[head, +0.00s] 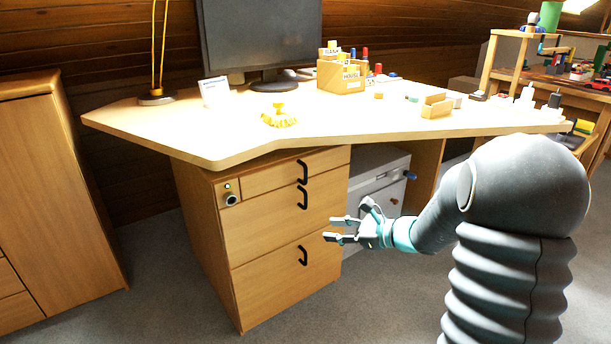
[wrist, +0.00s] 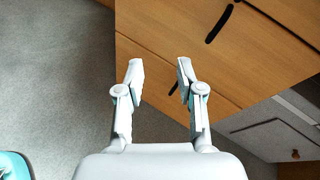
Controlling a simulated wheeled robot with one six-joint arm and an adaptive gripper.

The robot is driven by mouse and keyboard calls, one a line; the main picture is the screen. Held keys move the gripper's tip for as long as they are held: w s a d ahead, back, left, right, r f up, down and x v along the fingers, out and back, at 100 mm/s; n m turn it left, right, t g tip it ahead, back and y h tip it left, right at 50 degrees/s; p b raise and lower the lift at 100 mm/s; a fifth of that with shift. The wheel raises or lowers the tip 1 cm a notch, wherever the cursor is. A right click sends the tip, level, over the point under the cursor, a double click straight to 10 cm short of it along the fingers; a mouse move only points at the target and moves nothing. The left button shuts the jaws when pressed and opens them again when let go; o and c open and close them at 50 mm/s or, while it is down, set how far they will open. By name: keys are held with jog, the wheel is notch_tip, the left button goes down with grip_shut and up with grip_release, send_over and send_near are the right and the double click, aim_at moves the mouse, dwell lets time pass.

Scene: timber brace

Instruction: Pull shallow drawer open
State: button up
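The shallow drawer (head: 270,175) is the thin top front of the wooden drawer unit under the desk. It looks shut, with a black bow handle (head: 302,172) at its right side. The deeper middle drawer (head: 255,222) and the bottom drawer (head: 275,290) below it also look shut, each with a black handle. My gripper (head: 331,229) is open and empty, in front of the unit and lower than the shallow drawer's handle. In the wrist view my gripper (wrist: 160,68) has its fingers apart against wooden fronts, with a black handle (wrist: 219,24) beyond the right finger; which drawer it belongs to is unclear.
The desk top (head: 200,130) overhangs the drawer unit. A round lock or knob (head: 231,199) sits left of the shallow drawer. A grey cabinet (head: 375,170) stands right of the unit, and a wooden cabinet (head: 60,200) at the left. Carpet floor (head: 170,270) is clear in front.

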aim_at(306, 180)
jog(key=w+d+r+m+t, duration=0.3)
jog(key=w+r+m+t, duration=0.25)
jog(key=r, duration=0.25)
jog(key=shift+m, duration=0.35)
jog(key=x, duration=1.4)
jog(key=shift+a+f, duration=0.2)
jog(key=shift+f, duration=0.1)
grip_shut()
